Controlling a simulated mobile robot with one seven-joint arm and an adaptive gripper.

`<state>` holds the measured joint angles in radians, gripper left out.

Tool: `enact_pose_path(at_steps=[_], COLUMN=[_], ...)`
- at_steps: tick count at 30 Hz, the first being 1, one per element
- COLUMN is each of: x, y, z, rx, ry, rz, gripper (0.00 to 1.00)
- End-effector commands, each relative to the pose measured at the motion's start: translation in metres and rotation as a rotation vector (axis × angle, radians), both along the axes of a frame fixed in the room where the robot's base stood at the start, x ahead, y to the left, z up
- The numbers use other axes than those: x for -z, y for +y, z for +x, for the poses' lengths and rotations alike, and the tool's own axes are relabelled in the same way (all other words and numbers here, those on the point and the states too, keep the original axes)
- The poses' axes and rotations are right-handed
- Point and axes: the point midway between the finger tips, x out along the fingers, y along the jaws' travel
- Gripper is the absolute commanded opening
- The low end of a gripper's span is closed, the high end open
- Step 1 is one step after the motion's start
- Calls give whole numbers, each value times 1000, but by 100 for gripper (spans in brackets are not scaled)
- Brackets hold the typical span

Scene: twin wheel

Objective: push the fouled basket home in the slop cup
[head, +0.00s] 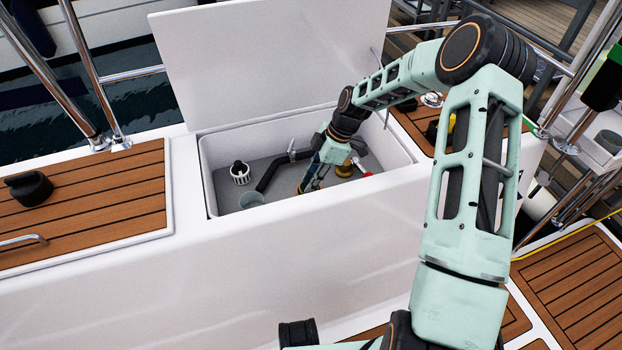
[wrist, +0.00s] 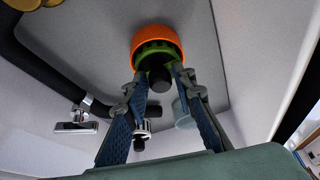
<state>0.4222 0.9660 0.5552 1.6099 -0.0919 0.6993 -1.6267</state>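An orange and green round piece (wrist: 157,38) with a black knob is at the fingertips in the wrist view; I take it for the fouled basket. My gripper (wrist: 159,74) has a fingertip against each side of it, around the knob. In the head view my gripper (head: 306,184) is low inside the open locker, and the piece is mostly hidden by the wrist.
A brass fitting (head: 343,170) and a red handle (head: 361,166) are to the right. Locker walls (head: 209,180) surround everything; the raised lid (head: 270,60) stands behind.

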Motion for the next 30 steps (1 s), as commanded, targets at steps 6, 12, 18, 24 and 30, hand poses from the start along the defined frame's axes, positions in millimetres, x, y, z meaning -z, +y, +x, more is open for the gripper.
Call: enact_pose_path(at_steps=[6,12,18,24,30], x=[-1,-2,-26,-67,-98], y=[0,-1,-12,-28,-41], z=[0,0,2,3,3], rx=[0,0,3,3,1], ry=[0,-1,-4,-4,-3], rz=[0,0,-2,-2,-1], gripper=[39,39,39,39,39])
